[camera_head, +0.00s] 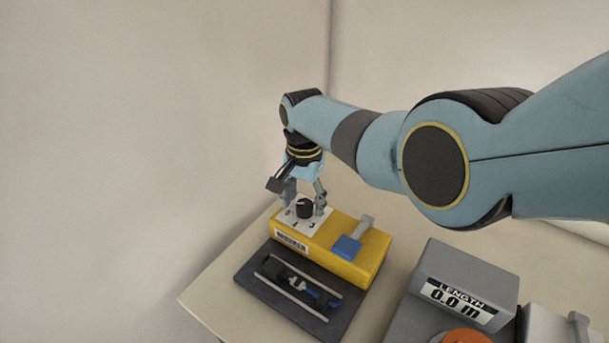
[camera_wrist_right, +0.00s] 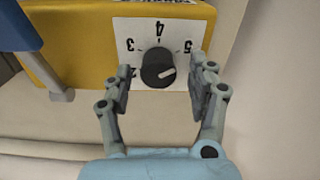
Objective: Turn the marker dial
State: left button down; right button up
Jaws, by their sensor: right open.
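The marker dial (camera_head: 304,208) is a black knob on a white numbered plate (camera_head: 288,222) on top of a yellow box (camera_head: 345,242). In the right wrist view the dial (camera_wrist_right: 158,68) shows a white pointer line toward its lower right side, and the numbers 3, 4 and 5 are readable on the plate (camera_wrist_right: 180,28). My right gripper (camera_head: 305,200) is open over the dial. In the right wrist view its fingers (camera_wrist_right: 161,80) stand on either side of the dial, with gaps between. My left gripper is not in view.
A dark tray (camera_head: 262,288) with a blue-and-black tool lies in front. A grey box with a length display (camera_head: 458,291) reading 0.0 m and an orange disc (camera_head: 466,337) sit at the lower right.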

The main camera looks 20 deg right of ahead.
aim_at(305, 203)
notch_tip(305, 203, up, 11)
jog(key=shift+f, duration=0.15)
jog(key=shift+s, duration=0.1)
dwell(0.4)
